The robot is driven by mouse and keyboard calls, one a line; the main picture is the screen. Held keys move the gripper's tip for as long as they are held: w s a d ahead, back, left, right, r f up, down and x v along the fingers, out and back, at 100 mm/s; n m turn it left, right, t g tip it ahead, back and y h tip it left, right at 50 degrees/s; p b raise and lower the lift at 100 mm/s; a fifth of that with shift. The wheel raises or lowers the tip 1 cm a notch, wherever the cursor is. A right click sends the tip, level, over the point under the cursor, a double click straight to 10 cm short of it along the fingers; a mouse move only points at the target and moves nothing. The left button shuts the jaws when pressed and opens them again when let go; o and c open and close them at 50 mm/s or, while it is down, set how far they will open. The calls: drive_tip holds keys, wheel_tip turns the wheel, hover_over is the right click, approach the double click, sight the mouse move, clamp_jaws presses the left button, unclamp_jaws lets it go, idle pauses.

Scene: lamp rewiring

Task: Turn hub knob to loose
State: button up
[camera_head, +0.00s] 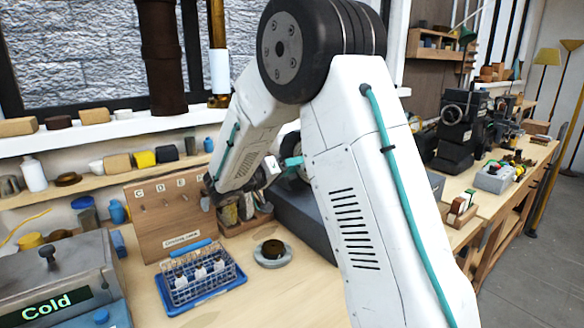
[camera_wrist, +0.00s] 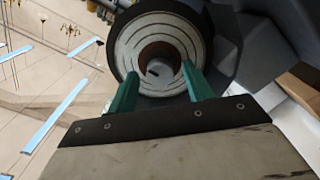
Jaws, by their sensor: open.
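A round hub with pale concentric rings and a dark rim (camera_wrist: 148,30) fills the upper middle of the wrist view. At its centre is a brown round piece with a dark opening (camera_wrist: 160,68), which looks like the hub knob. My gripper (camera_wrist: 162,78) is open, its two teal fingers apart on either side of that centre piece. I cannot tell whether the fingertips touch it. In the head view, my gripper (camera_head: 292,161) is at the hub, which my arm mostly hides. I cannot read the knob's setting.
A dark grey machine base (camera_head: 300,215) stands below the hub. On the bench in front are a blue rack with glass vials (camera_head: 203,290), a small round dish (camera_head: 272,254) and a wooden hook board (camera_head: 165,215). A "Cold" unit (camera_head: 60,290) stands at the left.

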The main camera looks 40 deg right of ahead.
drive_tip(key=c, duration=1)
drive_tip(key=shift+n, duration=0.3)
drive_tip(key=n, duration=2.3)
drive_tip(key=shift+n, duration=0.3)
